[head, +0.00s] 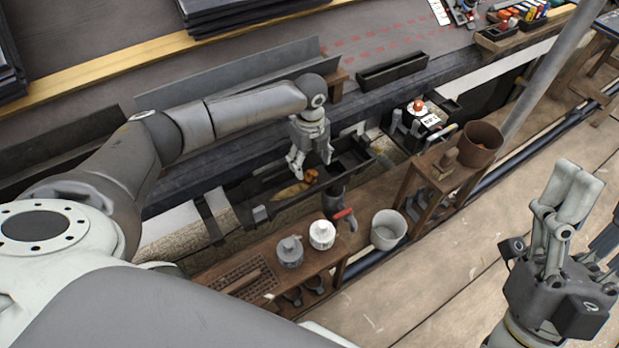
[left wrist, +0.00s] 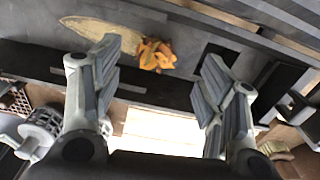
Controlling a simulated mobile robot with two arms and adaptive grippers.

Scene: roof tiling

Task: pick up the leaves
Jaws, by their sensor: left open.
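A small clump of orange-brown leaves (head: 311,176) lies in the dark gutter (head: 262,190) along the roof edge. In the left wrist view the leaves (left wrist: 155,55) show bright orange, at the end of a pale yellowish patch. My left gripper (head: 311,162) is open and empty above the gutter, pointing down over the leaves. In the left wrist view its two fingers stand wide apart, with the leaves between and beyond their tips. My right gripper (head: 572,185) is at the right, away from the gutter, fingers upward and close together; I cannot tell whether they are shut.
A brown pot (head: 480,144) stands further right. A long grey metal strip (head: 230,76) lies behind the left arm.

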